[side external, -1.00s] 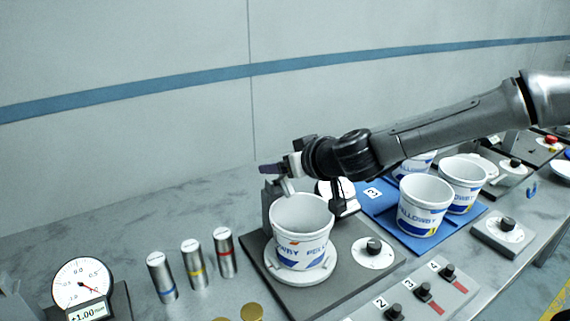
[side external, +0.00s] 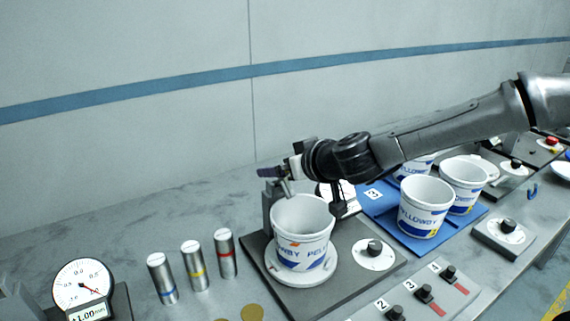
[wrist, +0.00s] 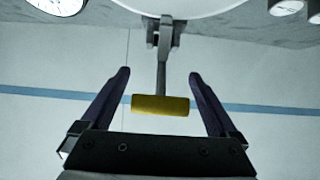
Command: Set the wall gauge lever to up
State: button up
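The lever shows in the wrist view as a grey rod with a yellow crossbar handle (wrist: 160,105), joined to a grey bracket (wrist: 163,32). My gripper (wrist: 159,75) is open, with one dark finger on each side of the rod and handle. Clear gaps show on both sides, so neither finger seems to touch it. In the side view my gripper (side external: 268,172) is above and behind the white tub on the round plate, beside a thin grey rod (side external: 286,187). The yellow handle is not clear there.
A white printed tub (side external: 302,232) stands close below my gripper on a round plate. A white dial (side external: 338,191) is partly hidden behind it. Three metal cylinders (side external: 194,265) stand to the left, near a gauge (side external: 83,287). More tubs (side external: 424,208) stand on a blue mat.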

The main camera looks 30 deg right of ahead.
jog(key=shift+r, duration=0.1)
jog(key=v, duration=1.3)
jog(key=shift+s+r, duration=0.2)
jog(key=shift+s, duration=0.1)
